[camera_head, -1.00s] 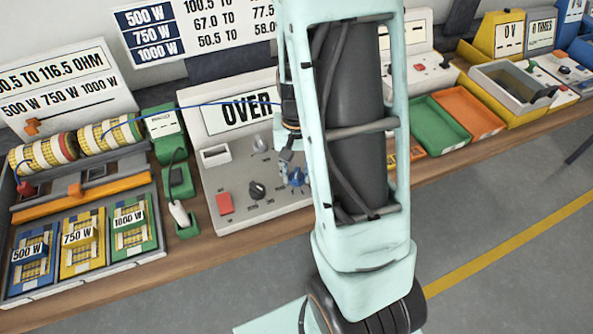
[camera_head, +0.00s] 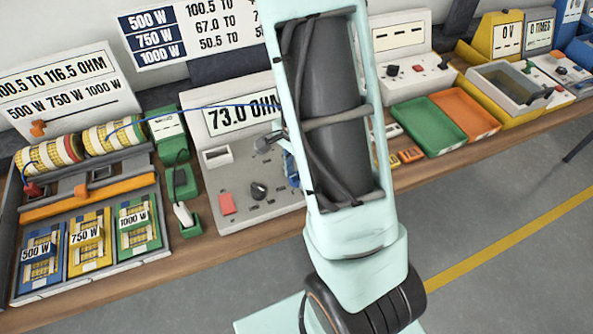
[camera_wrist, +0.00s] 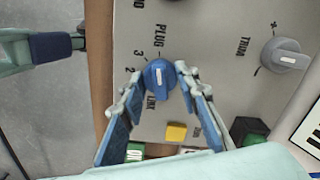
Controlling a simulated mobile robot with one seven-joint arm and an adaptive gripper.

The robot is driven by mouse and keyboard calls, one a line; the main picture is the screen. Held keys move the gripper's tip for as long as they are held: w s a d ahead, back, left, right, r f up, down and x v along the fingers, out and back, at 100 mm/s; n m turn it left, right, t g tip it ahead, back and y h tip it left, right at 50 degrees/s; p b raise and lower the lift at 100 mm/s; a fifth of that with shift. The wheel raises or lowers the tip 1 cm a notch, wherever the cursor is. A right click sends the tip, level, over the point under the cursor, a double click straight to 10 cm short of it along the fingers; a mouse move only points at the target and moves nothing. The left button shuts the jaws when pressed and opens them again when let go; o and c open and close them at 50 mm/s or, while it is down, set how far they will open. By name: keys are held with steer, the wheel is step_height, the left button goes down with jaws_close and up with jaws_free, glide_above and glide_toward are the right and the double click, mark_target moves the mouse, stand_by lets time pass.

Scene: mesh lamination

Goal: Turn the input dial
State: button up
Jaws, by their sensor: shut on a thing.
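The blue input dial (camera_wrist: 159,77) is in the middle of the wrist view, on a grey panel, with the labels "PLUG", "LINK", "3" and "2" around it. Its white mark runs nearly straight up and down in the picture. My gripper (camera_wrist: 160,72) is shut on the dial, one finger on its left and one on its right. In the head view my arm hides most of the gripper and dial. The meter unit (camera_head: 285,218) shows a display (camera_head: 243,113) reading "73.0 OHM", partly covered by my arm.
A black knob (camera_head: 258,190) and red button (camera_head: 227,204) are on the meter. Green (camera_head: 428,125) and orange (camera_head: 466,114) trays stand right.

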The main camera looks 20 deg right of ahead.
steer(key=shift+m, duration=0.4)
steer(key=o, duration=1.2)
steer(key=shift+c, duration=0.2)
steer(key=shift+r, duration=0.1)
step_height(320, 180, up, 12)
